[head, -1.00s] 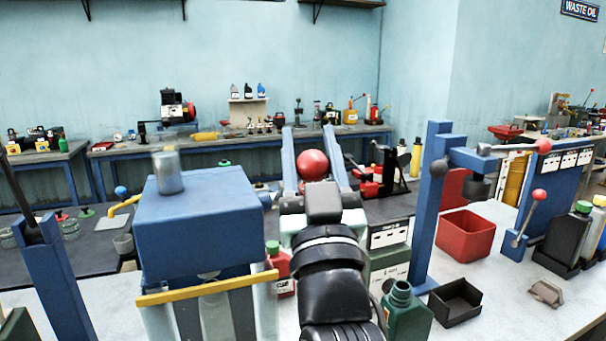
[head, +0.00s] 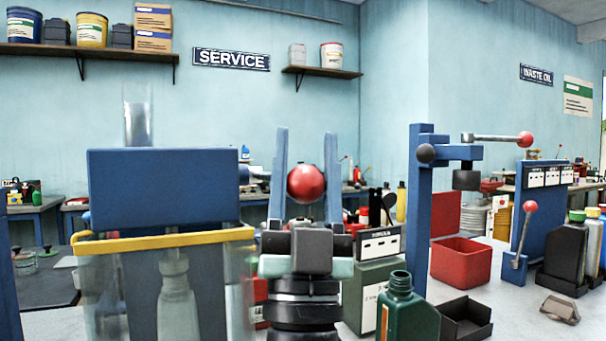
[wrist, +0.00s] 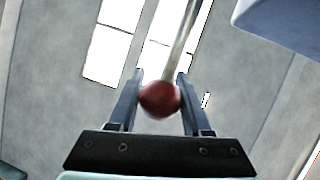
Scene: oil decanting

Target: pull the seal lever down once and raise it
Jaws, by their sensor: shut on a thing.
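A red ball knob (head: 306,184) sits between the two upright blue fingers of my gripper (head: 306,135) in the head view. In the wrist view the knob (wrist: 160,98) is between the fingers, and a thin metal rod (wrist: 184,38) runs up from it. My gripper is shut on this lever knob. Where the rod joins a machine is hidden. To the left stands a blue machine (head: 165,185) with a yellow bar across its front, clear panels and a pale bottle inside. A blue corner (wrist: 280,20) shows at the upper right of the wrist view.
A blue post (head: 423,200) to the right carries another red-knobbed lever (head: 495,138). A third red-knobbed lever (head: 522,235) is on a blue panel. A green bottle (head: 402,305), black tray (head: 465,320) and red bin (head: 461,262) stand right of my arm.

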